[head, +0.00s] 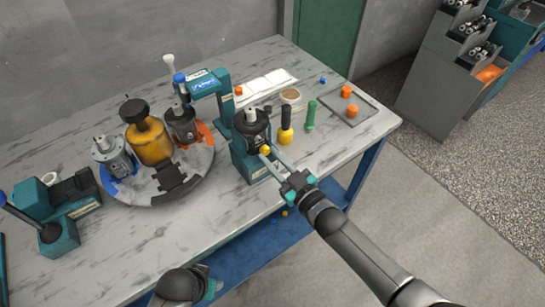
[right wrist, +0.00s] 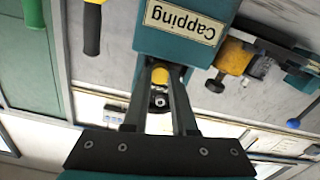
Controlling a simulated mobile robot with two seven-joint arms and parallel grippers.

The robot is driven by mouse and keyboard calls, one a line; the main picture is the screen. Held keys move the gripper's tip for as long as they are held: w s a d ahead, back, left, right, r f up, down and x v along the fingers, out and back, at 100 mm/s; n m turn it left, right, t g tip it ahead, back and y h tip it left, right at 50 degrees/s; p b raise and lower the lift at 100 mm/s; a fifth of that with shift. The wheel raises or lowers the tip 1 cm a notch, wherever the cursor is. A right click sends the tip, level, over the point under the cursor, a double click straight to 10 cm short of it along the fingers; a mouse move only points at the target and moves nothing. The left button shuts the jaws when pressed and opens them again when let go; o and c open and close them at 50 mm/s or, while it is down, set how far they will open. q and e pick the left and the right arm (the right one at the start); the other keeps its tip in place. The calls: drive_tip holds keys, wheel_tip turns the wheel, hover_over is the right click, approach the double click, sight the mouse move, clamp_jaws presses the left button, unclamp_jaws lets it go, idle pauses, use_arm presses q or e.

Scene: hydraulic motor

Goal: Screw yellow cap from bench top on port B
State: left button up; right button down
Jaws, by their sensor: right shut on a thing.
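The yellow cap (head: 265,150) is between the fingertips of my right gripper (head: 268,153), which is shut on it; it also shows in the right wrist view (right wrist: 160,75). The cap is at the front side of the dark motor (head: 251,124), which stands upright in the teal capping station (head: 245,163). I cannot tell whether the cap touches the port, and the port's letter cannot be read. In the right wrist view the right fingers (right wrist: 161,80) point at the station below its "Capping" label (right wrist: 180,20).
A yellow-and-black tool (head: 286,128) and a green tool (head: 310,116) stand right of the station. Orange caps (head: 346,91) lie on a grey tray (head: 368,104). A round turntable (head: 196,178) with motors is on the left. The bench front (head: 200,240) is mostly clear.

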drive_tip(key=m, duration=0.4)
drive_tip(key=shift+f, duration=0.15)
drive_tip(key=c, duration=0.9)
unclamp_jaws()
drive_tip(key=shift+a+r, duration=0.1)
drive_tip(key=shift+r, duration=0.2)
drive_tip(key=n, duration=1)
